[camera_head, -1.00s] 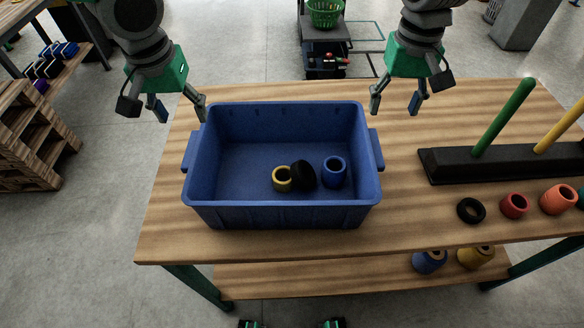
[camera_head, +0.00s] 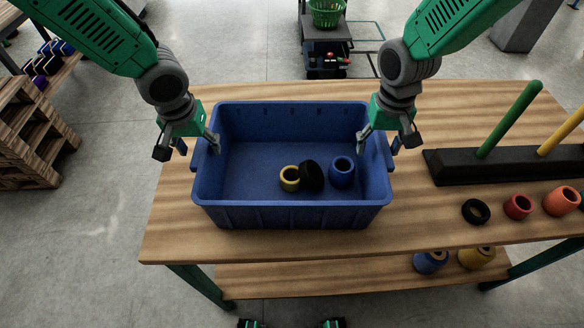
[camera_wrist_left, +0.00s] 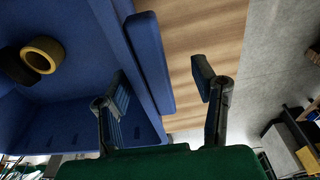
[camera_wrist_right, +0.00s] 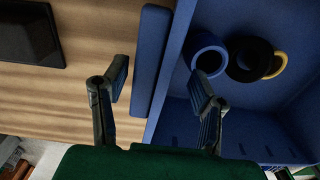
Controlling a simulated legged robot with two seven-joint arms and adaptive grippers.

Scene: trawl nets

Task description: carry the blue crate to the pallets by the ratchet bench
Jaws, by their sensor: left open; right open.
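The blue crate (camera_head: 290,215) stands upright on the wooden table. A yellow ring, a black ring and a blue ring lie inside it. My left gripper (camera_head: 197,143) is open at the crate's left side. In the left wrist view, one finger is over the crate's inside, the other outside, with the side handle (camera_wrist_left: 150,62) between them. My right gripper (camera_head: 378,143) is open at the right side. In the right wrist view, its fingers likewise straddle the wall and handle (camera_wrist_right: 150,75). Wooden pallets (camera_head: 28,140) are stacked on the floor at the left.
A black base (camera_head: 500,168) with green and yellow posts stands on the table's right, with loose rings before it. A bench (camera_head: 75,65) with small parts is at upper left. A dark cart (camera_head: 326,52) with a green basket stands behind. Floor between table and pallets is clear.

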